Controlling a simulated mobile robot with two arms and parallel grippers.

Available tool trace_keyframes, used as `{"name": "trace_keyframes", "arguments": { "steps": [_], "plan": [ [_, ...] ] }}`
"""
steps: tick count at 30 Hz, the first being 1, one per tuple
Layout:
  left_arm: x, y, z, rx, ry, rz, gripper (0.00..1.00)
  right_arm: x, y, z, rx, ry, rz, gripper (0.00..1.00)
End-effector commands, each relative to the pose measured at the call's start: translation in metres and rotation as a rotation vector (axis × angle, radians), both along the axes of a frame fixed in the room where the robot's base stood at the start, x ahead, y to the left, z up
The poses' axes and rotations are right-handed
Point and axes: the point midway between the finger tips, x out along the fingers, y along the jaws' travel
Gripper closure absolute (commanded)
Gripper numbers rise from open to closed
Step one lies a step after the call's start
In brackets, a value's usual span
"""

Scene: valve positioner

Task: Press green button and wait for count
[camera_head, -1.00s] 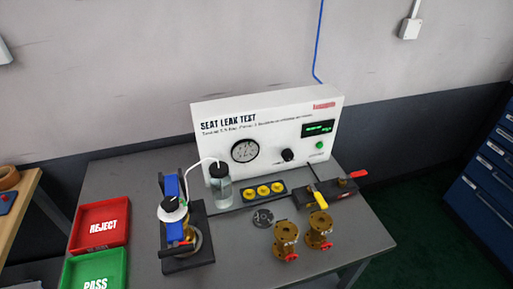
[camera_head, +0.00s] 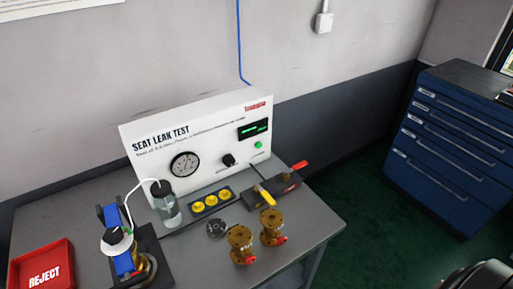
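The green button (camera_head: 258,145) is a small round button on the right of the white SEAT LEAK TEST panel (camera_head: 215,165). It sits below a dark display (camera_head: 254,129) with green digits too small to read. A round gauge (camera_head: 185,165) and a black knob (camera_head: 228,160) are on the same panel. Nothing touches the button. Neither of my grippers can be made out. A dark rounded shape (camera_head: 490,277) shows at the bottom right corner, and I cannot tell what it is.
The grey table (camera_head: 300,230) holds a bottle (camera_head: 167,205), a blue clamped fixture (camera_head: 120,245), two brass valves (camera_head: 241,243), a yellow-handled manifold (camera_head: 268,192) and a red REJECT tray (camera_head: 42,270). A blue drawer cabinet (camera_head: 450,150) stands right. The floor between is clear.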

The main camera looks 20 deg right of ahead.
Motion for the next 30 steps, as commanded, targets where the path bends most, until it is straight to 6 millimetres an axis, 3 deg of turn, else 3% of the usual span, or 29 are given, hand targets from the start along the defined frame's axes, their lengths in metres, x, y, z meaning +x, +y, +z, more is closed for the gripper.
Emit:
{"name": "trace_keyframes", "arguments": {
  "steps": [13,14,20,30],
  "plan": [
    [0.0000,0.0003,0.0000,0.000,0.000,0.000,0.64,-0.0001,-0.0001,0.0000,0.000,0.000,0.000,0.41],
    [0.0001,0.0003,0.0000,0.000,0.000,0.000,0.64,-0.0001,-0.0001,0.0000,0.000,0.000,0.000,0.44],
    [0.0001,0.0003,0.0000,0.000,0.000,0.000,0.64,-0.0001,-0.0001,0.0000,0.000,0.000,0.000,1.00],
    [0.0001,0.0004,0.0000,0.000,0.000,0.000,0.64,-0.0001,-0.0001,0.0000,0.000,0.000,0.000,1.00]
  ]
}}
